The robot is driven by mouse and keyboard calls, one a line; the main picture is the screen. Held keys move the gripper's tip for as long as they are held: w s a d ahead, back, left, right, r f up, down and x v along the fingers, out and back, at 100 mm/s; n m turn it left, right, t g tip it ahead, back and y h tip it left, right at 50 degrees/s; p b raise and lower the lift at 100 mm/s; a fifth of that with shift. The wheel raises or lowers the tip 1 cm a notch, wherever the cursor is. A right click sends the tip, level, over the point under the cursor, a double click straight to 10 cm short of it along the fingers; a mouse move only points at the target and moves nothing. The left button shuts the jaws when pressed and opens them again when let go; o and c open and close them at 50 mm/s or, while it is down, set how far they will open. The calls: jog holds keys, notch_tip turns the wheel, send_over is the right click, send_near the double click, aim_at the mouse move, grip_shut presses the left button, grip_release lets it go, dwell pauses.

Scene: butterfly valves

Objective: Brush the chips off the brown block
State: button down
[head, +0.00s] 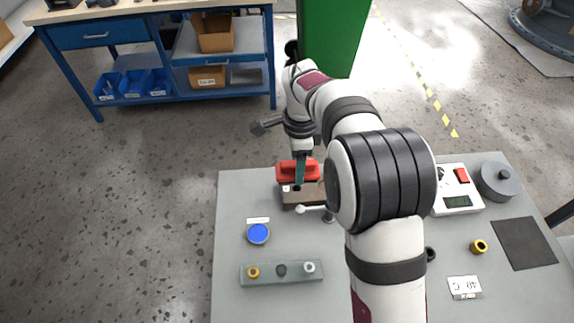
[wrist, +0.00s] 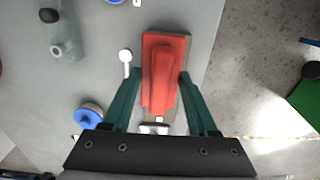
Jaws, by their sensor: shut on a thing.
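A red brush-like tool (head: 284,172) is held by my gripper (head: 300,178) at the back edge of the table. In the wrist view the red tool (wrist: 163,60) lies between the two teal fingers of my gripper (wrist: 160,76), which are shut on it. The brown block (head: 303,197) is just under the tool. A small pale spot on the block's front left (head: 286,188) may be a chip. I cannot tell whether bristles touch the block.
A silver-ended lever (head: 310,209) sits close in front of the block. A blue round part (head: 258,233) and a grey tray (head: 281,272) with several small parts lie front left.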

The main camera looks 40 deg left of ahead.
jog(key=c, duration=0.7)
grip_release()
jog(key=shift+c, duration=0.2)
jog(key=c, duration=0.6)
jog(key=w+d, duration=0.8)
jog(key=w, duration=0.3)
jog(key=shift+s+d+f, duration=0.1)
jog(key=shift+d+f, duration=0.05)
jog(key=shift+f, duration=2.9)
jog(key=shift+s+a+f, duration=0.15)
jog(key=shift+f, duration=0.25)
jog(key=shift+s+a+f, duration=0.1)
jog(key=shift+a+f, duration=0.05)
jog(key=shift+f, duration=0.25)
jog(key=shift+c, duration=0.7)
jog(key=shift+s+a, duration=1.05)
jog(key=shift+s, duration=0.05)
jog(key=shift+w+d, duration=1.35)
jog(key=shift+d, duration=0.1)
jog(key=shift+s, duration=0.35)
jog(key=shift+s+a, duration=1.3)
jog(key=shift+a, duration=0.05)
jog(key=w+d, duration=0.3)
notch_tip(320, 180, up, 8)
jog(key=shift+r, duration=0.15)
